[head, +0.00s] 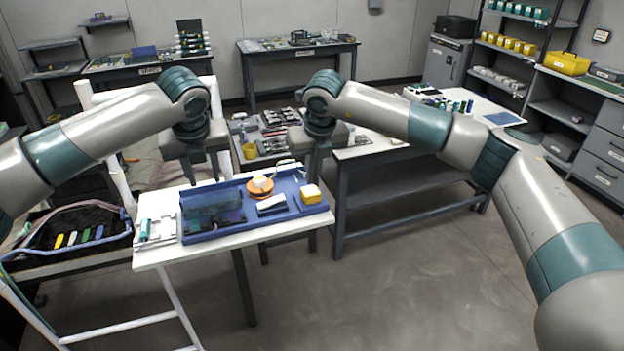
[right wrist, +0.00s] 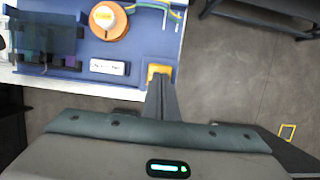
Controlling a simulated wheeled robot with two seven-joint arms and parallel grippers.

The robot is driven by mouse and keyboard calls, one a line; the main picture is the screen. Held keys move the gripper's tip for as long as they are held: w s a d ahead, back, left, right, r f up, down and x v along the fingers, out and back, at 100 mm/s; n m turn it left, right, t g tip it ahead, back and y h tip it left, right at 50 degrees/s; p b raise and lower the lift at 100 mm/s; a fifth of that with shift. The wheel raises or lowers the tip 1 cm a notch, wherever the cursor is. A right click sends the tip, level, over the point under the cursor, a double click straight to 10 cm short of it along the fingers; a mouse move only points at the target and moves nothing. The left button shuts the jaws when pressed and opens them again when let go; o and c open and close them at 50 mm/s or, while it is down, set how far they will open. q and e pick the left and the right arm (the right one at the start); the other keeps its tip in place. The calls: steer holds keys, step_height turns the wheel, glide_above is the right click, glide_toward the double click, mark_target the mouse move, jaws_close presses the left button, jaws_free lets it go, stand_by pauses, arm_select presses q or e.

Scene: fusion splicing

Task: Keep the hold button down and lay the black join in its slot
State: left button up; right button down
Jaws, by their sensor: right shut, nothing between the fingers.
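A blue tray (head: 240,232) sits on the white table, with a dark see-through box (head: 213,207) at its left. A yellow block (head: 310,194) with a pale top, possibly the hold button, is at the tray's right end. My right gripper (head: 312,178) is shut and empty above that end. In the right wrist view its fingertips (right wrist: 160,85) overlap the yellow part (right wrist: 159,69); whether they touch or press it, I cannot tell. My left gripper (head: 204,180) is above the tray's left part with its fingers apart. I cannot make out the black join or its slot.
An orange disc with a white top (head: 260,185) and a white labelled block (head: 271,204) are in the tray. A white holder (head: 157,231) stands left of it. A black bin (head: 75,232) with coloured pieces is further left.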

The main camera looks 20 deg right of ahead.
steer(key=shift+r, duration=1.15)
